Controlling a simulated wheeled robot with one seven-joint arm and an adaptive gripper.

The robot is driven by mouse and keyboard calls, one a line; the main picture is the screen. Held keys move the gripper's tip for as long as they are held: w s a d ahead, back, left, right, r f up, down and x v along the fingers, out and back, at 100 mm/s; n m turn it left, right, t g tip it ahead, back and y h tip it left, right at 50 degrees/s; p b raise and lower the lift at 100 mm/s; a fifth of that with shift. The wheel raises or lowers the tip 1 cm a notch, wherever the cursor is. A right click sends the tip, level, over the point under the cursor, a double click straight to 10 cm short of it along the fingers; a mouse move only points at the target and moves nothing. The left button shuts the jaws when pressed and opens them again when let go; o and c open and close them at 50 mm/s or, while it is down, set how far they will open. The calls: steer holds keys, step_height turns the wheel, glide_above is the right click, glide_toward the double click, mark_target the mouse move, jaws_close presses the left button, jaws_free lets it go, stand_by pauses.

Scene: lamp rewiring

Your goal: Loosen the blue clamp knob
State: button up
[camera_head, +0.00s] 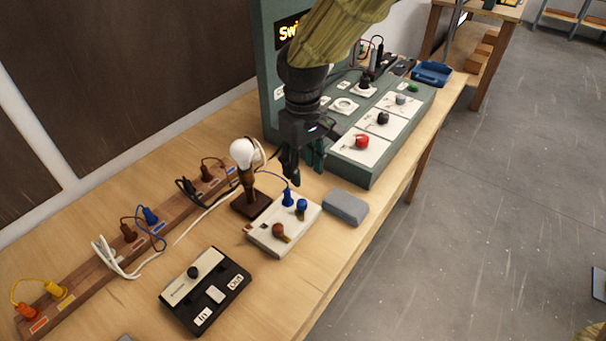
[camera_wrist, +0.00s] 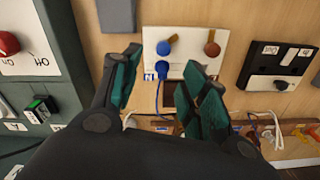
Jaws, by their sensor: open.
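The blue clamp knob (camera_head: 302,206) stands on a white terminal block (camera_head: 264,240) on the workbench. A blue plug (camera_head: 288,197) with a blue wire sits beside it, and a brown knob (camera_head: 279,231) is on the same block. In the wrist view the blue knob (camera_wrist: 165,47) shows just beyond the blue plug (camera_wrist: 163,70), with the brown knob (camera_wrist: 211,48) to the right. My gripper (camera_head: 293,180) is open and empty, pointing down above the block's far side. In the wrist view its fingers (camera_wrist: 163,72) stand either side of the blue plug, apart from the knob.
A lamp with a white bulb (camera_head: 243,153) stands close left of my gripper. A green switch panel (camera_head: 365,176) is to the right. A grey block (camera_head: 346,207), a black-and-white switch box (camera_head: 205,290) and a wooden plug strip (camera_head: 75,290) also lie on the bench.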

mark_target(303, 201)
steer(key=s+f, duration=0.1)
steer(key=f, duration=0.1)
steer(key=s+f+p, duration=0.1)
steer(key=f, duration=0.1)
steer(key=shift+s, duration=0.4)
steer(key=w+f, duration=0.2)
steer(key=f, duration=0.3)
steer(key=shift+w, duration=0.4)
steer(key=shift+f, duration=0.25)
steer(key=shift+s, duration=0.8)
steer(key=shift+w+f, duration=0.4)
steer(key=shift+w, duration=0.1)
steer(key=shift+s+r, duration=0.2)
steer(key=shift+s, duration=0.1)
steer(key=c, duration=0.8)
steer(key=shift+w, duration=0.1)
jaws_close()
